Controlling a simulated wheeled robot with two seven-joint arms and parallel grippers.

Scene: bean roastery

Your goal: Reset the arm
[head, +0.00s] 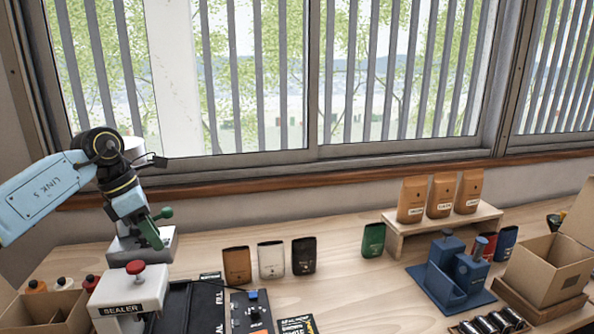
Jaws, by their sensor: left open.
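My left arm comes in from the left edge, and its gripper (157,229) hangs in front of a grey bench machine. The gripper is open and no object shows between its fingers. Part of the machine is hidden behind my wrist. My right gripper is not in the head view.
A white sealer (129,291) with a red knob stands below my left gripper. Brown (237,265), white (271,259) and black (304,256) pouches stand mid-bench. A wooden riser (440,228) holds orange bags. A blue fixture (450,278) and open carton (548,270) stand right.

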